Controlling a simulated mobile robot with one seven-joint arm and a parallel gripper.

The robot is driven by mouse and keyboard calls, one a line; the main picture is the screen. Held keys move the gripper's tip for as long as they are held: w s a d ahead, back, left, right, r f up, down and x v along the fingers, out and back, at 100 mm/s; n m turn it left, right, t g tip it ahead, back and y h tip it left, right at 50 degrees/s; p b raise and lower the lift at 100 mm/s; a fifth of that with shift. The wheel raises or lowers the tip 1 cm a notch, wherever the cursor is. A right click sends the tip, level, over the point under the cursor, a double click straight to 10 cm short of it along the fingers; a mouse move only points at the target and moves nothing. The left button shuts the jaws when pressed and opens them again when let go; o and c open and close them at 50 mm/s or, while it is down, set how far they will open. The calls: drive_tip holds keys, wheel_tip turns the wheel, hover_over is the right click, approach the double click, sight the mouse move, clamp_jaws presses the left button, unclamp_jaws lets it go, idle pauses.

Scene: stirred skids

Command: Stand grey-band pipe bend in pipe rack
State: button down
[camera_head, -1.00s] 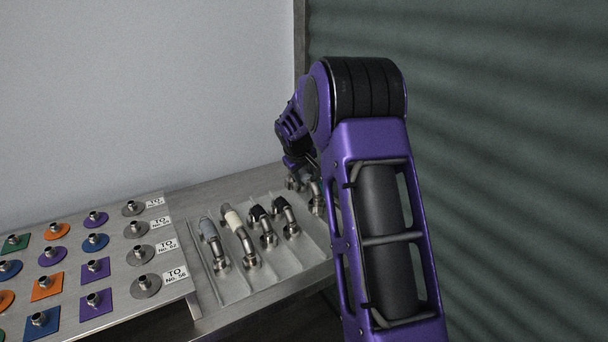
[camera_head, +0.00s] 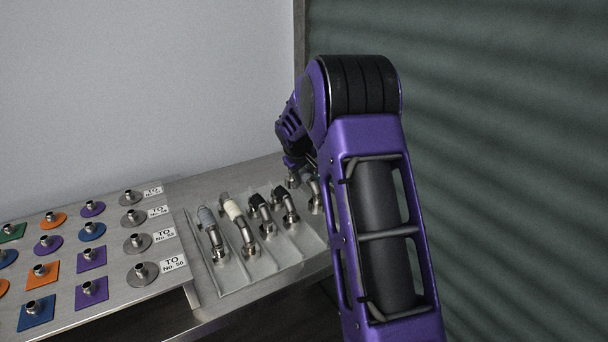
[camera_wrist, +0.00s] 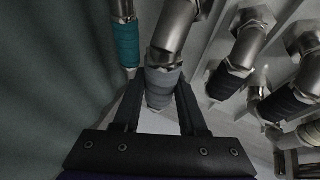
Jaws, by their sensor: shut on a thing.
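The grey-band pipe bend (camera_wrist: 163,76) is a metal elbow with a grey wrapped band. In the wrist view it sits between the two fingers of my gripper (camera_wrist: 161,88), which is shut on its band. In the head view my arm hides most of the gripper, at the right end of the pipe rack (camera_head: 236,300). The rack is a pale metal tray with thin dividers, and several pipe bends stand in a row in it. The held bend is still at the row beside its neighbours; I cannot tell whether it is lifted.
A teal-band bend (camera_wrist: 125,42) is close left of my gripper in the wrist view. Black-band bends (camera_wrist: 229,79) are to the right. A cream-band bend (camera_head: 238,222) and a blue-grey-band bend (camera_head: 208,222) stand further left in the head view. A panel of coloured studs (camera_head: 90,225) lies left.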

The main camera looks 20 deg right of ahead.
drive_tip(key=shift+f, duration=0.2)
idle(0.4)
drive_tip(key=shift+f, duration=1.7)
drive_tip(key=shift+f, duration=0.2)
drive_tip(key=shift+c, duration=1.9)
unclamp_jaws()
drive_tip(key=shift+f, duration=0.1)
drive_tip(key=p+v, duration=0.2)
drive_tip(key=v, duration=1.5)
drive_tip(key=shift+r, duration=0.25)
drive_tip(key=shift+s+a, duration=0.1)
drive_tip(key=shift+a, duration=0.05)
